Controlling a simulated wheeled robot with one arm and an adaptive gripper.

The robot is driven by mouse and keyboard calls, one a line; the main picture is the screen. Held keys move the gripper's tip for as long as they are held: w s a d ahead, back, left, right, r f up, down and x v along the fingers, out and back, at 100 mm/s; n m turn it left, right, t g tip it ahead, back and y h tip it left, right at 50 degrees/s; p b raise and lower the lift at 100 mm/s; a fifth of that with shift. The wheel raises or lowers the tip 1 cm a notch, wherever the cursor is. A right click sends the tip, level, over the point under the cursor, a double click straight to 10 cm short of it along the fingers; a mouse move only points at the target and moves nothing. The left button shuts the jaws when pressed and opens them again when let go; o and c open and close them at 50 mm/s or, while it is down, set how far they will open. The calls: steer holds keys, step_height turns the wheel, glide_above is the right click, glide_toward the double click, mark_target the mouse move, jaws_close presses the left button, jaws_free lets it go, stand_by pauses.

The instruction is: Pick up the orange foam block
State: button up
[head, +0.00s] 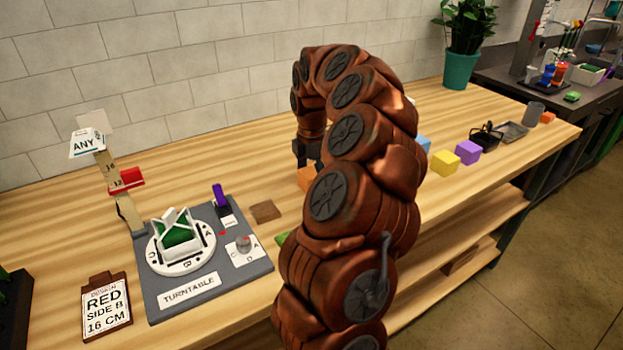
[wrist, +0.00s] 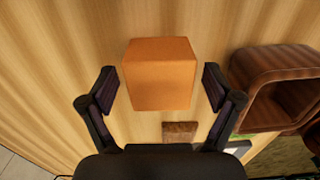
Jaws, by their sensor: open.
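The orange foam block (wrist: 160,75) sits on the wooden bench in the wrist view, between the two fingers of my gripper. My gripper (wrist: 159,85) is open, with a finger on each side of the block and a visible gap on both sides. In the head view, my gripper (head: 307,152) points down at the bench. There, only part of the orange block (head: 306,177) shows below it; my arm hides the rest.
A flat brown piece (head: 265,211) lies left of the orange block, beside the turntable board (head: 165,299). Blue (head: 423,143), yellow (head: 444,163) and purple (head: 467,152) blocks stand to the right. A potted plant (head: 461,70) stands at the back. Bench behind my gripper is clear.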

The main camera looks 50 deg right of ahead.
steer(key=c, duration=0.9)
steer(key=shift+r, duration=0.15)
